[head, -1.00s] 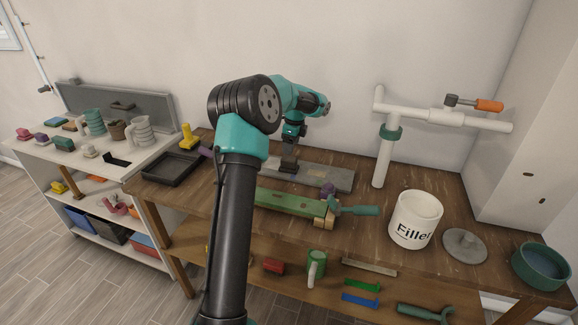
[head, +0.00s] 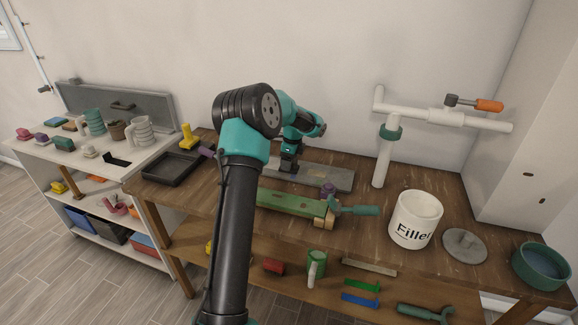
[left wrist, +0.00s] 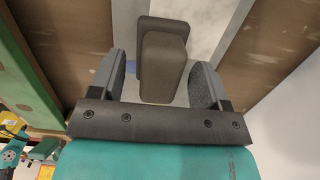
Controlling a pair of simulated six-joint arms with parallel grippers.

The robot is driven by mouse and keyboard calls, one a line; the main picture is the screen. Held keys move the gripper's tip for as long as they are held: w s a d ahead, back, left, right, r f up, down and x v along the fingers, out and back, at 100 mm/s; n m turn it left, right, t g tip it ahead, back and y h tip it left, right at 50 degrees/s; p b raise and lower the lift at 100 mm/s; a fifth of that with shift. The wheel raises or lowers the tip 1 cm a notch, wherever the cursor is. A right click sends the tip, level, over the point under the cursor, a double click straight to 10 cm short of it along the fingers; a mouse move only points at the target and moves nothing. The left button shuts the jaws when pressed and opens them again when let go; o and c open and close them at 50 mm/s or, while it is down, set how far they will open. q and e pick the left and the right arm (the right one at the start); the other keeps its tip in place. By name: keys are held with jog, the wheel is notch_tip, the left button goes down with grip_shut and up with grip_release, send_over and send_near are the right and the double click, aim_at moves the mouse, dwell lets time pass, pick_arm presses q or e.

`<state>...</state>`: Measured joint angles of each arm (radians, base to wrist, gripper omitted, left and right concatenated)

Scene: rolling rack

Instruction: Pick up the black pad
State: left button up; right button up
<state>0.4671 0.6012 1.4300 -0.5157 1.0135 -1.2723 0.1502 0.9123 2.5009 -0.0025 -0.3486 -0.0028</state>
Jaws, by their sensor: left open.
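The black pad (head: 288,167) is a dark block on the grey slab (head: 330,177) in the middle of the wooden bench. In the left wrist view the pad (left wrist: 163,68) shows as a dark grey raised block over a second dark part, lying between my fingers. My left gripper (head: 290,158) is right above the pad, pointing down. In the left wrist view the left gripper (left wrist: 158,78) is open, one finger on each side of the pad with gaps visible. My right gripper is not in view.
A green bar (head: 290,203) with a clamp lies in front of the slab. A black tray (head: 172,169) is on the left, a white filler pot (head: 415,220) on the right. A white pipe stand (head: 383,160) rises behind right.

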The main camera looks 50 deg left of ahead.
pick_arm(q)
jog(key=shift+f, duration=0.35)
jog(key=c, duration=1.1)
